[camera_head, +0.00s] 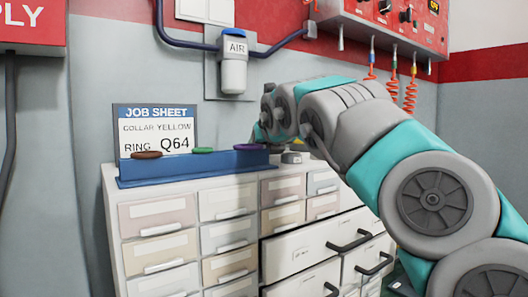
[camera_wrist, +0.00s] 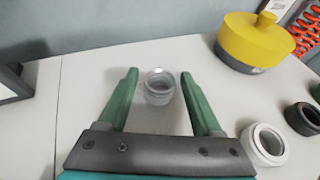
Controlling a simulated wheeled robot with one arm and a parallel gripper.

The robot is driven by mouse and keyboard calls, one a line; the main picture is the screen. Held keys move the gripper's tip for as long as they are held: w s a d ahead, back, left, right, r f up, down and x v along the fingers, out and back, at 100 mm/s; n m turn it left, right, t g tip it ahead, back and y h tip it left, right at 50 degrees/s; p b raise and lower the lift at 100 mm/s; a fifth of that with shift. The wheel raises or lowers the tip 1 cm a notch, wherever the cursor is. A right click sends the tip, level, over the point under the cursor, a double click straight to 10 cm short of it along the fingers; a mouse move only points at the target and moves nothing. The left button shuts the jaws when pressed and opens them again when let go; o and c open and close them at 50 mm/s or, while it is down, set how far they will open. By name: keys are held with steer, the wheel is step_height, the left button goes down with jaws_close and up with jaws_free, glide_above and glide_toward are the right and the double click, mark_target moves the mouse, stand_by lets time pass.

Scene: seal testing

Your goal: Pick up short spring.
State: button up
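A small silvery-grey ringed cylinder (camera_wrist: 159,90), which looks like the short spring, stands upright on the pale cabinet top in the wrist view. My gripper (camera_wrist: 158,74) is open, with one green finger to the left of it and one to the right. Small gaps show between the spring and both fingers, so it is not gripped. In the head view my arm reaches over the cabinet top and hides the gripper's fingers, and I cannot make out the spring there.
A yellow-topped knobbed piece (camera_wrist: 256,42), a white ring (camera_wrist: 262,146) and a dark ring (camera_wrist: 303,119) stand to the right. A blue rack (camera_head: 190,170) with coloured discs and a job sheet (camera_head: 157,131) stand at the left. The wall is close behind.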

jaws_close()
stand_by(0.3)
steer(key=shift+r, duration=0.1)
